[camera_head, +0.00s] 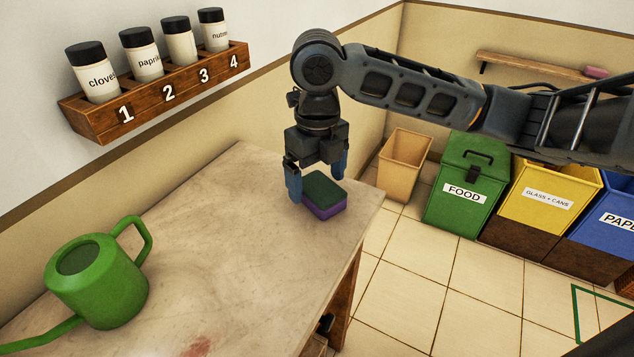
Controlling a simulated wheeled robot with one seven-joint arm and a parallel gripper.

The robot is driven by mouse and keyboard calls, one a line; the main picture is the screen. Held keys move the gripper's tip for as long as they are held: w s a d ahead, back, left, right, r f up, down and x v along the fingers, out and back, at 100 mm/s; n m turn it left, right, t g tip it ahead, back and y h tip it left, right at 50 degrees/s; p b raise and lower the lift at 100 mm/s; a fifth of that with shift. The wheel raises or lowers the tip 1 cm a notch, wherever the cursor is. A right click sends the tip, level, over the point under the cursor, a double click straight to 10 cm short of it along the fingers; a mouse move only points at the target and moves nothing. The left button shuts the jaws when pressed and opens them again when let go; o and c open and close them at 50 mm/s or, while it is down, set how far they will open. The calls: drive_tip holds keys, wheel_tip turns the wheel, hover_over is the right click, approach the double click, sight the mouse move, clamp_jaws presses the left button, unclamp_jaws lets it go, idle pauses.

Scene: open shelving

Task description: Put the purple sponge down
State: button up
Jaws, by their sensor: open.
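The purple sponge (326,207) has a dark green top. It appears to rest on the pale tabletop near the table's right edge. My gripper (318,184) points down right over it, with its blue fingers apart. One finger is at the sponge's left side and the other is behind it, near its far right corner. The jaws are open, and part of the sponge's far side is hidden.
A green watering can (98,283) stands on the table (215,235) at the left. A wooden spice rack (160,95) hangs on the wall. Bins stand on the floor beyond: tan (402,165), green FOOD (464,185), yellow (545,200) and blue (610,215). The table's middle is clear.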

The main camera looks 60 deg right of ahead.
sight(317, 184)
wheel_tip(317, 184, up, 10)
idle(0.4)
idle(0.5)
